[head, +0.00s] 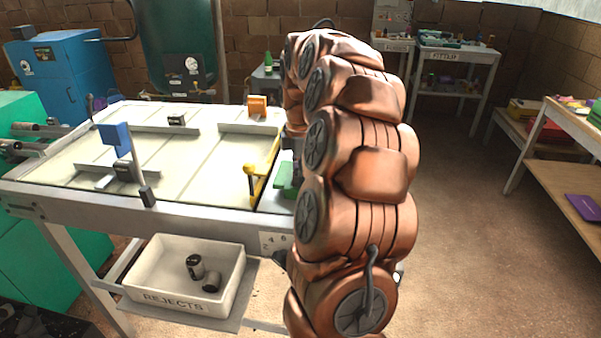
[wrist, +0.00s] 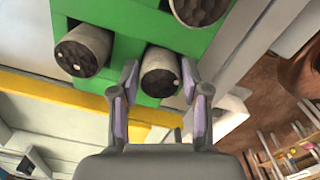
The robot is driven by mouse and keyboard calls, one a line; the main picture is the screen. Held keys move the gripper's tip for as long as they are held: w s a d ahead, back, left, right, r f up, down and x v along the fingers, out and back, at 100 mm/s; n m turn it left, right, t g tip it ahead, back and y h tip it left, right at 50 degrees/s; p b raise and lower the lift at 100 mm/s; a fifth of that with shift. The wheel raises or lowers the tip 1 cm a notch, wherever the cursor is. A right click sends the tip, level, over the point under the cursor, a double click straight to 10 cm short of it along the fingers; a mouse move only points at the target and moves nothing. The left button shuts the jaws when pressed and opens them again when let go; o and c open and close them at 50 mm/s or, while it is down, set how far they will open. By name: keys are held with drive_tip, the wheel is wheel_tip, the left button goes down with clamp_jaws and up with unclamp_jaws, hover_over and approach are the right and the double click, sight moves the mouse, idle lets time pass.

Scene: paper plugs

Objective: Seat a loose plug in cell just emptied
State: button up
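A green block (wrist: 120,20) holds grey-brown paper plugs with dark, pitted ends. One plug (wrist: 83,50) is at left, another plug (wrist: 198,9) is at the top edge, and a third plug (wrist: 160,72) is in the middle. My gripper (wrist: 160,80) has its two fingers apart, one on each side of the middle plug, with a narrow gap seeming to show at each side. Darker green patches show beside the plugs; I cannot tell whether they are empty cells. In the head view, the green block (head: 284,176) is partly hidden by my arm, which also hides my gripper.
A white REJECTS bin (head: 172,282) under the table holds two dark plugs (head: 203,273). The pale tabletop (head: 60,165) carries low rails, a blue flag (head: 115,134), an orange sign (head: 257,106) and a yellow bracket (head: 257,172). Open floor (head: 460,230) lies to the right.

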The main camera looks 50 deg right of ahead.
drive_tip(key=shift+o, duration=1.2)
wheel_tip(320, 180, up, 12)
drive_tip(key=b, duration=0.1)
drive_tip(key=shift+r, duration=0.2)
drive_tip(key=s+a+f+m, duration=0.2)
drive_tip(key=s+a+f, duration=0.1)
drive_tip(key=a, duration=0.8)
drive_tip(key=s+a+f+m, duration=0.2)
drive_tip(key=a, duration=0.9)
drive_tip(key=s+a+f+m+g, duration=0.1)
drive_tip(key=s+a+f+m, duration=0.2)
drive_tip(key=s, duration=0.6)
drive_tip(key=s+a+f+m, duration=0.4)
drive_tip(key=s+a+f, duration=0.3)
drive_tip(key=s+f, duration=0.2)
drive_tip(key=shift+s+a+f+g, duration=0.2)
drive_tip(key=shift+s+a+g, duration=0.05)
drive_tip(key=shift+s+g, duration=0.15)
